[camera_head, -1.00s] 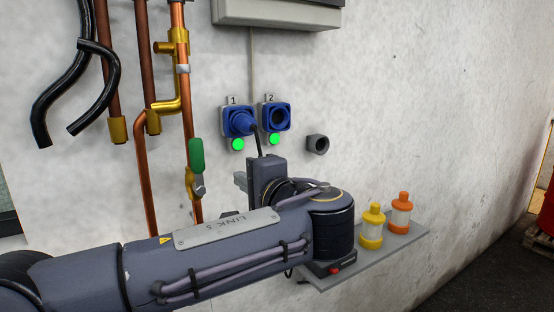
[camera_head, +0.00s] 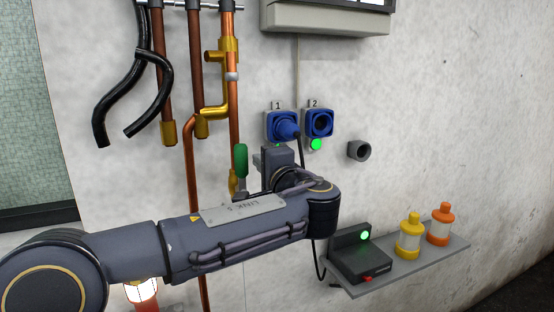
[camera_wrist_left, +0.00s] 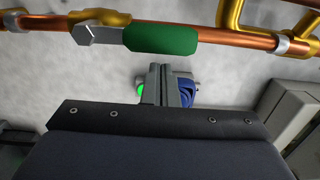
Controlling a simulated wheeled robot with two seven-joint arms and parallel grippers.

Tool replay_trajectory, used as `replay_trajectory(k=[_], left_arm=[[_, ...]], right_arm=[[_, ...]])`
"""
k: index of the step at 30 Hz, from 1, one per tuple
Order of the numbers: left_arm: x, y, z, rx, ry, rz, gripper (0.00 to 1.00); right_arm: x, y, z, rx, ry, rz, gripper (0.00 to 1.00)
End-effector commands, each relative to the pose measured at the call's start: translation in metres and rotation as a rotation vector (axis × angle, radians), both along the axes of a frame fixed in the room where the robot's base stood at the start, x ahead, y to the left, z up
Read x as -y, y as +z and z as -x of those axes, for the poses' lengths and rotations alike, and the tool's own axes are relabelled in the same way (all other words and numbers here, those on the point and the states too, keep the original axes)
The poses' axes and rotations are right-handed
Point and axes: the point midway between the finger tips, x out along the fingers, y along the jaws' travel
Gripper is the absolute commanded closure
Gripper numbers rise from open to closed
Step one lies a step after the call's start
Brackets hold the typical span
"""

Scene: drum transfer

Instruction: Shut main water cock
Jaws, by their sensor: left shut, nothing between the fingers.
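The water cock has a green handle (camera_head: 241,160) and a brass body (camera_head: 234,185) on a copper pipe. The handle stands upright along the pipe; my arm partly hides the lower part of the cock. In the left wrist view the green handle (camera_wrist_left: 162,40) lies parallel to the pipe, with its grey metal lever (camera_wrist_left: 98,34) at its left end. My left gripper (camera_head: 257,160) is just right of the handle in the head view. In the wrist view its fingers (camera_wrist_left: 167,72) are together and empty, pointing toward the handle, with a small apparent gap. My right gripper is out of view.
Blue sockets, one with a plug (camera_head: 286,127) and one empty (camera_head: 319,122), are on the wall beside the gripper. A cable hangs from the plug. A shelf (camera_head: 400,267) holds a dark device (camera_head: 360,262) and yellow (camera_head: 410,238) and orange (camera_head: 440,224) containers. Black hoses (camera_head: 112,95) hang at left.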

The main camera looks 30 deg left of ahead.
Motion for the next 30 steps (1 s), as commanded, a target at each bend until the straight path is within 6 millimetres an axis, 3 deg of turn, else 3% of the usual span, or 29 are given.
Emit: replay_trajectory(k=[14, 30], left_arm=[[-0.004, -0.001, 0.004, 0.0, 0.0, 0.002, 1.0], [-0.009, 0.0, 0.009, 0.067, 0.002, 0.058, 1.0]], right_arm=[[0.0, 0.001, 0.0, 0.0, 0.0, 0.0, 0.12], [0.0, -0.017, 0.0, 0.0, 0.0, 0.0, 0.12]])
